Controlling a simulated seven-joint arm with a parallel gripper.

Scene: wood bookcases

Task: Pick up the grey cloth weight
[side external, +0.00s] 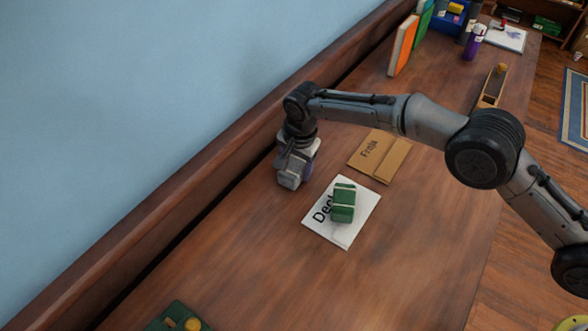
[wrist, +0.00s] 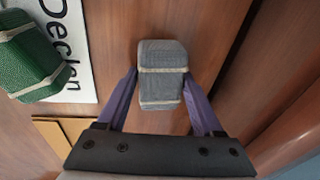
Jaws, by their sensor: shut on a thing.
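The grey cloth weight (wrist: 162,58) is a small block with pale bands, seen in the wrist view between the two purple fingers of my gripper (wrist: 160,84). The fingers are shut on its sides. In the side external view my gripper (side external: 297,166) points down near the wall side of the wooden table, with the grey weight (side external: 289,181) at its tip. I cannot tell whether the weight touches the table or is slightly above it.
A green banded weight (side external: 343,203) lies on a white name sheet (side external: 347,234) close by. A tan card marked "Freja" (side external: 389,165) lies behind it. The near table is mostly clear.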

